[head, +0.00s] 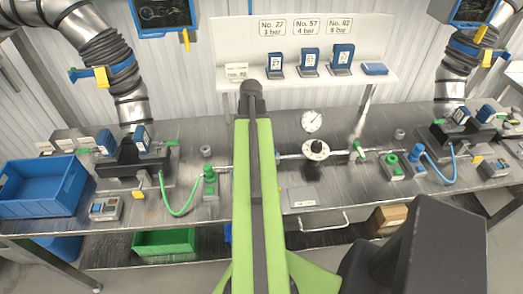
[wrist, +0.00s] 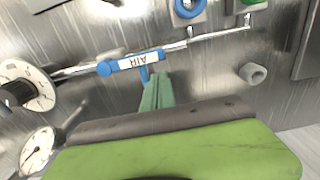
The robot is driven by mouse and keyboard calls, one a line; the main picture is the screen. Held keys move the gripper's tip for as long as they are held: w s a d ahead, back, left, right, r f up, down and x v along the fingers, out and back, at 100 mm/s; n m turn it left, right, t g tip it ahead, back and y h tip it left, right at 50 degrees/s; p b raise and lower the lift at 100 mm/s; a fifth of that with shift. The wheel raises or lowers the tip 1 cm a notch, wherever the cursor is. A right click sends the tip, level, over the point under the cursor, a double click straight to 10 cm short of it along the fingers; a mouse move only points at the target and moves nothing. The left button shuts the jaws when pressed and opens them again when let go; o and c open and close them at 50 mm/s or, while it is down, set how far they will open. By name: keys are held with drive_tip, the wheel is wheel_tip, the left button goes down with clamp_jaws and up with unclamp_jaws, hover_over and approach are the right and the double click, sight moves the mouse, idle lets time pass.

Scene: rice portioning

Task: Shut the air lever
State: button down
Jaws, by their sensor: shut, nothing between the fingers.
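The air valve (wrist: 104,68) shows in the wrist view as a blue piece with a white AIR label (wrist: 139,61), lying along the metal pipe (wrist: 205,39). A short blue part (wrist: 144,76) sticks out from it across the pipe, partly behind my fingers. My gripper (wrist: 157,80) has green fingers, shut and empty, with their tips right by this blue part. I cannot tell whether they touch. In the head view my green arm covers the valve and the fingers.
A round regulator (head: 316,150) and a pressure gauge (head: 312,121) stand beside the valve; both show in the wrist view too. A blue ring fitting (wrist: 187,8) and a grey knob (wrist: 253,73) are near. A blue crate (head: 42,207) is on the left.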

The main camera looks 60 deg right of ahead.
idle(0.3)
drive_tip(key=shift+s+a, duration=0.65)
drive_tip(key=shift+a, duration=0.25)
drive_tip(key=shift+s+a, duration=0.1)
drive_tip(key=shift+s+a, duration=0.6)
drive_tip(key=shift+a, duration=0.2)
drive_tip(key=r+p, duration=0.5)
drive_tip(key=w+r+p, duration=0.1)
drive_tip(key=r+p, duration=0.1)
drive_tip(key=shift+d+r, duration=0.15)
drive_tip(key=shift+d, duration=0.2)
drive_tip(key=shift+w+f, duration=0.1)
drive_tip(key=shift+f, duration=0.1)
